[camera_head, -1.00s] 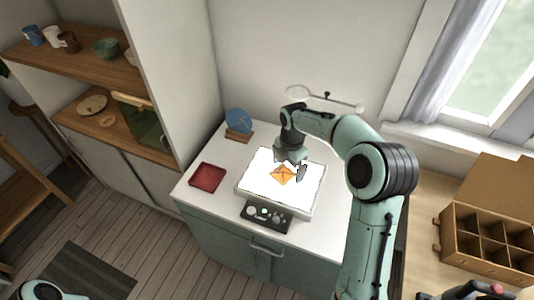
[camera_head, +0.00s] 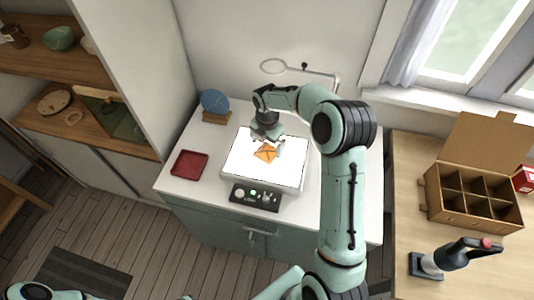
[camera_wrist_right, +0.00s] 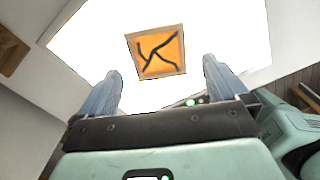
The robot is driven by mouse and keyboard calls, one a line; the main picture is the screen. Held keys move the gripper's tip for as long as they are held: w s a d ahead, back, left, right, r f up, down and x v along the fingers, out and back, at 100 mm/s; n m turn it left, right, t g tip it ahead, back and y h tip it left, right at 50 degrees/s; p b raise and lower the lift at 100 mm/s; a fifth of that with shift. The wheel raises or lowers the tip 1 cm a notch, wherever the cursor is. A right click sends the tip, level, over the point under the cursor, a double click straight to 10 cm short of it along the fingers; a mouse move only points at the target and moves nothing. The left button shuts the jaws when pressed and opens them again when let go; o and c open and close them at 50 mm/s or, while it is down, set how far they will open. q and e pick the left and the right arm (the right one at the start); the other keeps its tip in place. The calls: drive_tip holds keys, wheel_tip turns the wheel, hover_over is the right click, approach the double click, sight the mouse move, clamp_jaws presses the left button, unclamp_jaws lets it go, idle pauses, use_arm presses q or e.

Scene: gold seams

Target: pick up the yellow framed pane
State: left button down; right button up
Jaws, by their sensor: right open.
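The yellow framed pane (camera_head: 265,154) is a small orange-yellow square with dark crack-like lines and a tan frame. It lies on a bright white light panel (camera_head: 284,170) on the counter. It also shows in the right wrist view (camera_wrist_right: 158,53), ahead of the fingertips and between their lines. My right gripper (camera_head: 268,138) is over the panel, just behind the pane. In the right wrist view its two fingers (camera_wrist_right: 160,85) are spread apart with nothing between them. My left gripper is not in view; only a bit of my left arm shows at the bottom left.
A red tray (camera_head: 189,164) sits left of the panel, and a blue disc on a wooden stand (camera_head: 215,103) behind it. A control box (camera_head: 255,197) is at the panel's front. A ring-shaped arm (camera_head: 300,70) stands behind. A compartmented box (camera_head: 475,195) is on the right table.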

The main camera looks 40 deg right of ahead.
sight(267, 153)
drive_tip(key=f, duration=0.4)
drive_tip(key=shift+w+d, duration=0.1)
drive_tip(key=shift+w, duration=0.1)
drive_tip(key=shift+s, duration=0.1)
